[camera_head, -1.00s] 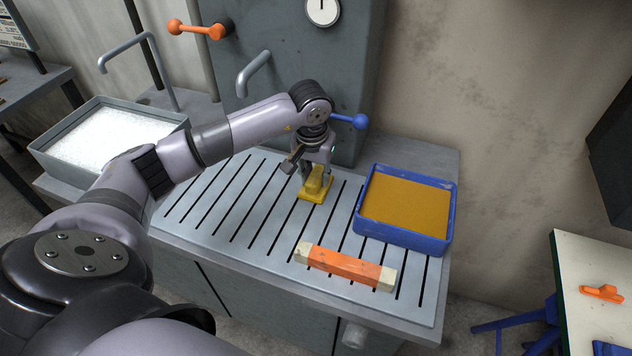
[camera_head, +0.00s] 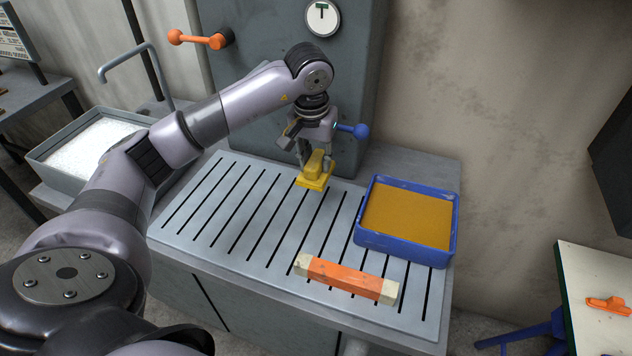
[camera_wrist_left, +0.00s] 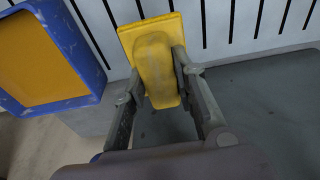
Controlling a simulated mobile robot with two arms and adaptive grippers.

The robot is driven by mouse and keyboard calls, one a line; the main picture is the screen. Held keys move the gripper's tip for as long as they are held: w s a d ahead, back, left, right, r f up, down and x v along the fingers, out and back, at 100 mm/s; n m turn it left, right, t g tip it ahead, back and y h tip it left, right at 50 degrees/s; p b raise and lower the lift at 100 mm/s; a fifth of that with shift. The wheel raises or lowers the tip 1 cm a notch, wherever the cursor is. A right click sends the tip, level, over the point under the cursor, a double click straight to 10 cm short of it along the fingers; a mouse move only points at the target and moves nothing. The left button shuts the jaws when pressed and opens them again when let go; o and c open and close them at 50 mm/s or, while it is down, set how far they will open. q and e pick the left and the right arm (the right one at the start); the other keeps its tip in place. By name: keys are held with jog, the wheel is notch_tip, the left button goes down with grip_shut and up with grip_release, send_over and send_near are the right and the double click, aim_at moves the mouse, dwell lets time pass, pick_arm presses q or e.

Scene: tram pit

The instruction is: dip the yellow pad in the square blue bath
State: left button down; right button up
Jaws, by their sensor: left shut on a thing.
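The yellow pad (camera_head: 313,181) is a flat yellow block with a raised grip on top. My left gripper (camera_head: 315,160) is shut on that grip and holds the pad over the slatted grey bench top, apparently a little above it. In the left wrist view the pad (camera_wrist_left: 150,38) sits between the two fingers (camera_wrist_left: 160,82). The square blue bath (camera_head: 405,247) stands to the right of the pad on the bench and holds an orange-brown fill. Its blue rim also shows at the left of the wrist view (camera_wrist_left: 75,45). My right gripper is not in view.
An orange bar with pale ends (camera_head: 345,277) lies on the slatted bench top (camera_head: 225,215) in front of the bath. A grey basin of white foam (camera_head: 60,175) stands at the left. Behind are a grey cabinet (camera_head: 250,100), an orange lever (camera_head: 195,38) and a blue-knobbed lever (camera_head: 358,130).

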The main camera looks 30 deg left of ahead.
aim_at(316, 158)
pick_arm(q)
notch_tip(316, 158, up, 10)
jog(key=shift+r, duration=0.95)
